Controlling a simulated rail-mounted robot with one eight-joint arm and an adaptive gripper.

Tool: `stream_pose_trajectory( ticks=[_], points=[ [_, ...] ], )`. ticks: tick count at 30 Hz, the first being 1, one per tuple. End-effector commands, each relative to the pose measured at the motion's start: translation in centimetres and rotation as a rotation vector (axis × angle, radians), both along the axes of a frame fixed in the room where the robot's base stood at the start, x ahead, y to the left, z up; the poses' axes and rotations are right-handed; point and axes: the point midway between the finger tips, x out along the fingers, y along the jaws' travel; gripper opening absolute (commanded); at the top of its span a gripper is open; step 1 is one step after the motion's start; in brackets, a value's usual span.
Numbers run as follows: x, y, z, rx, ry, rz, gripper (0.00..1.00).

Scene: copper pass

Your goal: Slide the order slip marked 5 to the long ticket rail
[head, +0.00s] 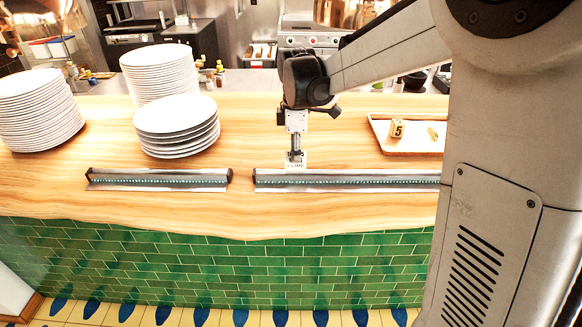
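The long ticket rail (345,181) lies along the counter's front edge at centre right; my column hides its right end. My gripper (296,156) points down just behind the rail's left part. A small white slip with dark print (293,164) shows at the fingertips, right at the rail's back edge. The print is too small to read, and I cannot tell whether the fingers grip the slip or only touch it. A small block marked 5 (397,129) stands on a tray (410,152) at the right.
A shorter ticket rail (158,180) lies to the left, with a small gap between the rails. Stacks of white plates (176,118) stand on the left half of the wooden counter (250,125). The counter between plates and tray is clear around my gripper.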

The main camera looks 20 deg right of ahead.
Motion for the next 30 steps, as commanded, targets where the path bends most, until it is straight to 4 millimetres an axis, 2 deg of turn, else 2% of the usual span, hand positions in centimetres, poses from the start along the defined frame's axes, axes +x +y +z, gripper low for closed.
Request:
stream_pose_trajectory(
  ticks=[30],
  points=[
    [-1.6, -5.0, 0.0, 0.000, 0.000, -0.001, 0.00]
  ],
)
